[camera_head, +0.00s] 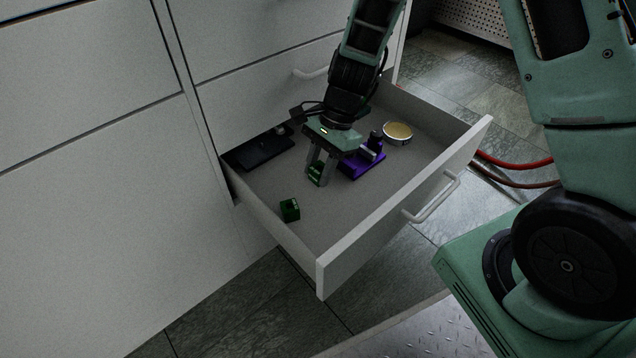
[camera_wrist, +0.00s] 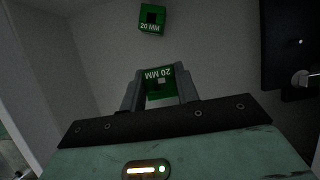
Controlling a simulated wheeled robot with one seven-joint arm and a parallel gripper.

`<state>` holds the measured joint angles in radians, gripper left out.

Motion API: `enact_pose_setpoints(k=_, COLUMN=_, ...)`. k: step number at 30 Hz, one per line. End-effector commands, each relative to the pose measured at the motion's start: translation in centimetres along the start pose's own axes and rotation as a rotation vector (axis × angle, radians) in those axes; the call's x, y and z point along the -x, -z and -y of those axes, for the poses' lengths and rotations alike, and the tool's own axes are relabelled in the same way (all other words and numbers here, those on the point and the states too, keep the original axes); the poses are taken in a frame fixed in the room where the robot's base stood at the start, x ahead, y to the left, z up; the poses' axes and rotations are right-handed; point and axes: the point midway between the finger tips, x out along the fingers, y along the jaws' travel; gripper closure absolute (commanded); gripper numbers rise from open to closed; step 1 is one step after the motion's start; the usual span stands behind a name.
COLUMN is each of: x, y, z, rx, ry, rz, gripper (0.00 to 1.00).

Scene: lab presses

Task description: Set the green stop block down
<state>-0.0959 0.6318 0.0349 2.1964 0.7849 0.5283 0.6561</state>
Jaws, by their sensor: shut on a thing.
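My gripper (camera_head: 321,167) is inside the open drawer (camera_head: 357,249), pointing down, with its fingers shut on a green stop block (camera_head: 315,174). In the wrist view the held green stop block (camera_wrist: 160,84) sits between the fingertips and bears a "20 MM" label. A second green block (camera_head: 290,210) rests on the drawer floor near the front left side. It also shows in the wrist view (camera_wrist: 152,19) with the same "20 MM" label. Whether the held block touches the drawer floor I cannot tell.
A purple device (camera_head: 361,164) with dark parts lies right of my gripper. A round tin with a yellowish top (camera_head: 397,131) lies behind it. A black plate-like item (camera_head: 260,151) lies at the drawer's left. The drawer floor toward the front is clear. The drawer walls stand around.

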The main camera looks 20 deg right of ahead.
Motion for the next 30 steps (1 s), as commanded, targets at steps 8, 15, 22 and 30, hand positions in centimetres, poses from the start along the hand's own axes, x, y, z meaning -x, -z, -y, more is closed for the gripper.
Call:
enact_pose_setpoints(k=8, x=-3.4, y=1.4, z=0.0, rx=-0.001, ry=-0.001, rz=0.001, gripper=0.97)
enact_pose_setpoints(k=15, x=-5.1, y=2.1, z=0.1, rx=0.001, ry=0.001, rz=0.0, gripper=0.97)
enact_pose_setpoints(k=22, x=-5.1, y=2.1, z=0.0, rx=0.001, ry=0.0, rz=0.0, gripper=0.97)
enact_pose_setpoints(k=30, x=-5.3, y=2.2, z=0.0, rx=0.001, ry=0.0, rz=0.0, gripper=0.47)
